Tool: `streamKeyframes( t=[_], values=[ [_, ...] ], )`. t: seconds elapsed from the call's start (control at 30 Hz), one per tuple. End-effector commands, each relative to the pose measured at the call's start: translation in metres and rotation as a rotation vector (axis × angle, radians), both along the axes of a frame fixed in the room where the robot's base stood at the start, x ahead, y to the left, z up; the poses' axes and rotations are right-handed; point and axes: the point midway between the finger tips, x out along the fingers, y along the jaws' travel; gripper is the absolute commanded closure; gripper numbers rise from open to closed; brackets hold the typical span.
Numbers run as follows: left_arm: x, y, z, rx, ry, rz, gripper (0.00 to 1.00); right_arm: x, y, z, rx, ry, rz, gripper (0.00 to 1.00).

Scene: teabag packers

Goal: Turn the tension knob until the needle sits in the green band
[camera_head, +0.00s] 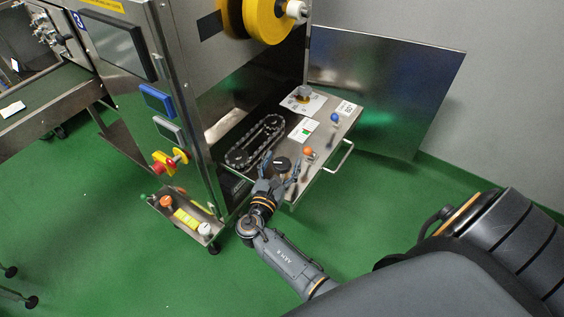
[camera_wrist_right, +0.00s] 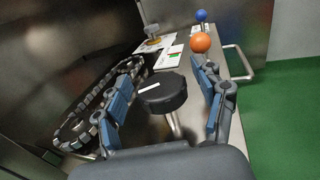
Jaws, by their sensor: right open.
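The black tension knob (camera_head: 282,163) with a white pointer line stands on the near part of the steel drawer-like panel (camera_head: 317,150). In the wrist view the knob (camera_wrist_right: 163,93) is between the blue-padded fingers of my right gripper (camera_wrist_right: 163,82). The fingers are open, with a visible gap on each side of the knob. In the head view my right gripper (camera_head: 279,178) is at the panel's near edge, by the knob. A white card with a green patch (camera_head: 304,130) lies beyond the knob; its needle is too small to make out. My left gripper is not in view.
An orange ball-topped lever (camera_head: 309,153) and a blue one (camera_head: 334,117) stand to the right of the knob. A chain loop (camera_head: 255,141) lies to its left. A handle (camera_head: 341,157) sticks out at the panel's right edge. Green floor (camera_head: 385,210) is clear to the right.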

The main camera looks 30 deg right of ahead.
Motion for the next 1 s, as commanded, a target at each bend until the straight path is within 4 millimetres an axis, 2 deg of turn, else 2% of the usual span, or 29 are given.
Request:
streamKeyframes(
  t=[0.17, 0.63, 0.8, 1.0],
  values=[
    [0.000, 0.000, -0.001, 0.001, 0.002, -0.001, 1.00, -0.006, 0.009, -0.001, 0.002, 0.001, 0.002, 0.30],
    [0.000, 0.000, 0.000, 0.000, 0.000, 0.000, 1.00, -0.062, 0.081, -0.001, 0.001, 0.002, 0.001, 0.30],
    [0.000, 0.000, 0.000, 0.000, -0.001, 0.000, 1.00, -0.071, 0.093, 0.000, 0.001, 0.001, 0.000, 0.30],
    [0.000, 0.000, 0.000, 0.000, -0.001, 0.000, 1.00, -0.073, 0.096, 0.000, -0.001, -0.001, 0.000, 0.30]
  ],
)
